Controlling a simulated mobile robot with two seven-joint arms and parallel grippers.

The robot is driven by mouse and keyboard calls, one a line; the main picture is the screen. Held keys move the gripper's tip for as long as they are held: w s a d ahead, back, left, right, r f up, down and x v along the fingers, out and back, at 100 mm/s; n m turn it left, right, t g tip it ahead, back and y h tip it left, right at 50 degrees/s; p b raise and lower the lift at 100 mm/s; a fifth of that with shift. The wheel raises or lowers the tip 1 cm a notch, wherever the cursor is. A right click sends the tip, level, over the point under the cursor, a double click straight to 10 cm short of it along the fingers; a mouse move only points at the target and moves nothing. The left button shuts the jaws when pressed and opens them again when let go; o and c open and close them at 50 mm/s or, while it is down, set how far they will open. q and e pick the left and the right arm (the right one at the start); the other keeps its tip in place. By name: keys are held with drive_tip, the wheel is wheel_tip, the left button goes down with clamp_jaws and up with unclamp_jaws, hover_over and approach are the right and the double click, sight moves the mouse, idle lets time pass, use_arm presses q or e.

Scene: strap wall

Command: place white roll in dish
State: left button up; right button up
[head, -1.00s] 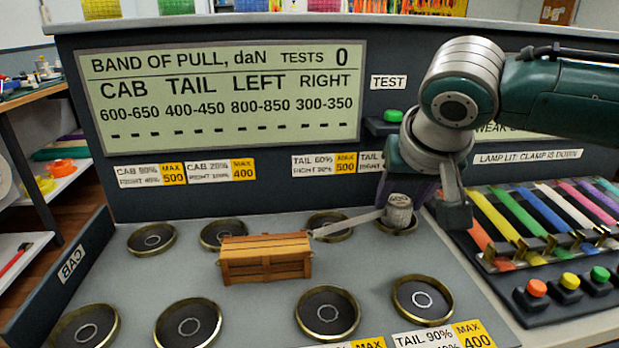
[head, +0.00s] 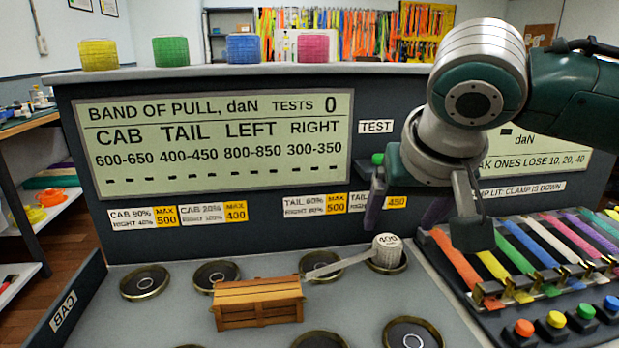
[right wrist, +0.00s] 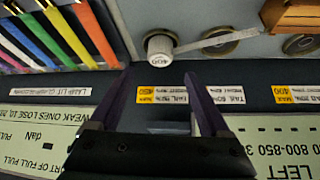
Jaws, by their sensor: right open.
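The white roll (head: 387,245), marked 400, stands in the dish (head: 400,266) at the back right of the grey deck. A pale strap (head: 338,267) runs from it towards the wooden crate (head: 258,304). In the right wrist view the roll (right wrist: 159,47) shows inside the dish rim (right wrist: 174,36), apart from my fingers. My right gripper (head: 420,215) is open and empty, above the roll, with its fingers spread apart; the wrist view shows nothing between them (right wrist: 160,88). My left gripper is out of view.
Other brass-rimmed dishes (head: 145,282) surround the crate. A rack of coloured straps (head: 520,250) and several coloured buttons (head: 555,320) lie at right. The upright display panel (head: 215,145) rises behind the deck. Coloured rolls (head: 242,48) stand on its top.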

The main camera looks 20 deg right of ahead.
drive_tip(key=v, duration=0.5)
drive_tip(key=s+a+f+n+y, duration=0.1)
drive_tip(key=s+a+f+n, duration=0.1)
drive_tip(key=s+a, duration=0.1)
drive_tip(key=s+a+f+n+y, duration=0.1)
drive_tip(key=s+a+f, duration=0.2)
drive_tip(key=s+a, duration=0.1)
drive_tip(key=s+a+f+n+g+y+p, duration=0.1)
drive_tip(key=s+a+f+n, duration=0.1)
drive_tip(key=s+a, duration=0.1)
drive_tip(key=shift+s+a+f+n+y, duration=0.2)
drive_tip(key=shift+s+f+n+y, duration=0.15)
drive_tip(key=shift+s+y, duration=0.1)
drive_tip(key=s+d+f, duration=0.1)
drive_tip(key=s, duration=0.4)
drive_tip(key=s+d+f+n+g+h, duration=0.1)
drive_tip(key=s+d+f, duration=0.1)
drive_tip(key=s, duration=0.3)
drive_tip(key=shift+s+d, duration=0.15)
drive_tip(key=shift+d, duration=0.15)
